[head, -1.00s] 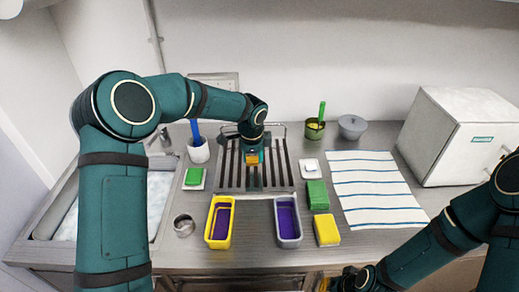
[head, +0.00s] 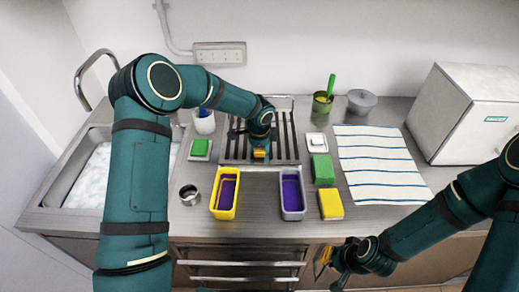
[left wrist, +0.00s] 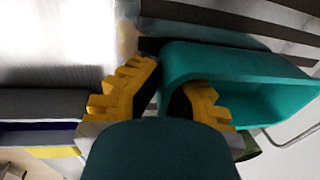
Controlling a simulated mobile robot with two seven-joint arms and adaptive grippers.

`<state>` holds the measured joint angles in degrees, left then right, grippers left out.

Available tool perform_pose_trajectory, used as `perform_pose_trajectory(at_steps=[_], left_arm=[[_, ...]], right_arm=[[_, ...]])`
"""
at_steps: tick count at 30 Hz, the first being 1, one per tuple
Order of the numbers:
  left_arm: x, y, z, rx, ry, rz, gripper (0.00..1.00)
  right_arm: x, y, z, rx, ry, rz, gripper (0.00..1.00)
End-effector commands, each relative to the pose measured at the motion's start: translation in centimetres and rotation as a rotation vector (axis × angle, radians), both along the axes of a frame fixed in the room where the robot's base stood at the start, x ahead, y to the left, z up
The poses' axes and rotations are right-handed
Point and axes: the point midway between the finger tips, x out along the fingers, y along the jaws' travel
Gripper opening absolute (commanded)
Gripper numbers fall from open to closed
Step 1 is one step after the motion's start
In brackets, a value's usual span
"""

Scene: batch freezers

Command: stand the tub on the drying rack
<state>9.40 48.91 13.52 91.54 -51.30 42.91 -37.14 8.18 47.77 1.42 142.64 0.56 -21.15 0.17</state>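In the left wrist view a teal tub (left wrist: 235,62) lies tilted with its open side showing. One yellow finger of my left gripper (left wrist: 168,92) is inside the tub and the other is outside, with the tub's wall between them, so the gripper looks shut on the wall. In the head view my left gripper (head: 260,153) is over the drying rack (head: 228,152), and the tub is hard to tell from the teal wrist. Whether the tub touches the slats is unclear. My right gripper (head: 324,260) is low, in front of the counter; its finger opening is unclear.
A yellow tub (head: 213,208) and a grey tub (head: 301,208), both purple inside, stand in front of the rack. A metal cup (head: 189,195), green block (head: 322,169) and yellow sponge (head: 331,204) are nearby. A striped towel (head: 380,165) lies right; a sink is left.

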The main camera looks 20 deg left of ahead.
Motion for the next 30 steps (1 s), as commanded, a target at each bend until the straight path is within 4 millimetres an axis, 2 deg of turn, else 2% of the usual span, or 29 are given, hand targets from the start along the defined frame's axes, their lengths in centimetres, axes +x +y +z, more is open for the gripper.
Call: perform_pose_trajectory(at_steps=[9, 10, 12, 13, 24, 26, 30], left_arm=[[0.1, 0.0, -0.2, 0.001, -0.002, 0.000, 0.00], [0.0, 0.0, -0.3, 0.001, -0.002, 0.000, 0.03], [0.0, 0.0, -0.2, 0.000, -0.001, -0.001, 0.28], [0.0, 0.0, -0.2, 0.001, -0.002, -0.001, 0.34], [0.0, 0.0, 0.2, 0.001, -0.002, -0.001, 0.34], [0.1, 0.0, 0.7, 0.000, -0.004, 0.000, 0.34], [-0.2, -0.1, 3.0, 0.001, -0.007, -0.002, 0.34]], right_arm=[[0.0, 0.0, -0.4, 0.000, 0.000, 0.000, 0.00], [0.0, 0.0, -0.4, -0.001, 0.000, 0.000, 0.00], [0.0, 0.0, -0.3, -0.001, 0.000, 0.000, 0.00], [0.0, 0.0, -0.3, -0.001, 0.000, 0.000, 0.00], [0.0, 0.0, 0.0, 0.000, 0.000, 0.000, 0.00], [0.0, 0.0, 0.1, 0.000, 0.000, 0.000, 0.00], [0.0, 0.0, 0.2, 0.000, 0.000, 0.000, 0.00]])
